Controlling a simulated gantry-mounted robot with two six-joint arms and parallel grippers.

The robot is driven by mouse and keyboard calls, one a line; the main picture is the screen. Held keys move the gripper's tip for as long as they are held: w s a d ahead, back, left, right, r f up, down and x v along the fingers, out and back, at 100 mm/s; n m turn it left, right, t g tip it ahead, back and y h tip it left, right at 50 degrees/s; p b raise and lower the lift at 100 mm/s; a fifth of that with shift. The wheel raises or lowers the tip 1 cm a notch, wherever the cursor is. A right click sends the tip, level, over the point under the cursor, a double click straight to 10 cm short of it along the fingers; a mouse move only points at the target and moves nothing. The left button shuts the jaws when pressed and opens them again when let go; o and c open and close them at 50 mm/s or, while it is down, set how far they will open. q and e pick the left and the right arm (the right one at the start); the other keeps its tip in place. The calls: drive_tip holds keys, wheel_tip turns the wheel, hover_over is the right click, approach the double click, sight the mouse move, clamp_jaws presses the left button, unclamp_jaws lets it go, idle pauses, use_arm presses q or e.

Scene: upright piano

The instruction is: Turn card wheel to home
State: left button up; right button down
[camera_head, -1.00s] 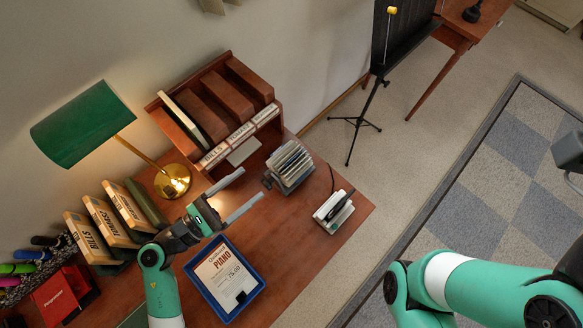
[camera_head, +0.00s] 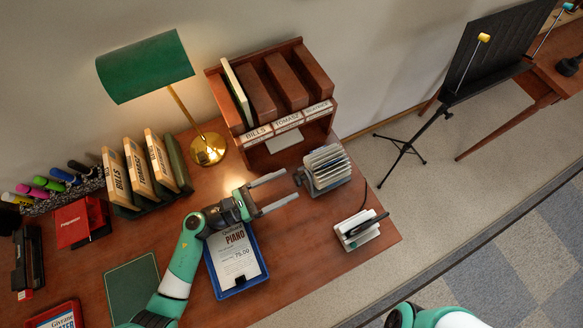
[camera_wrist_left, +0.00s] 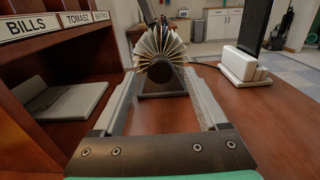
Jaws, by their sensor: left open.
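The card wheel (camera_head: 327,168) is a rotary file with a fan of pale cards on a dark base, standing near the right part of the wooden desk. A dark round knob (camera_wrist_left: 160,71) on its near end faces my left gripper in the wrist view. My left gripper (camera_head: 290,185) is open and empty, with its two fingers pointing at the wheel from the left. In the left wrist view the fingers lie to either side of the knob and base. I cannot tell whether they touch it. My right gripper is out of view.
A wooden sorter (camera_head: 276,92) stands behind the card wheel. A blue tray with a piano sign (camera_head: 234,258) lies below my left gripper. A small white holder with a dark handset-like item (camera_head: 358,230) sits near the desk's right edge. A green lamp (camera_head: 146,68) stands at left.

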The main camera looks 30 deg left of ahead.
use_arm(q)
drive_tip(key=shift+x, duration=1.45)
clamp_jaws()
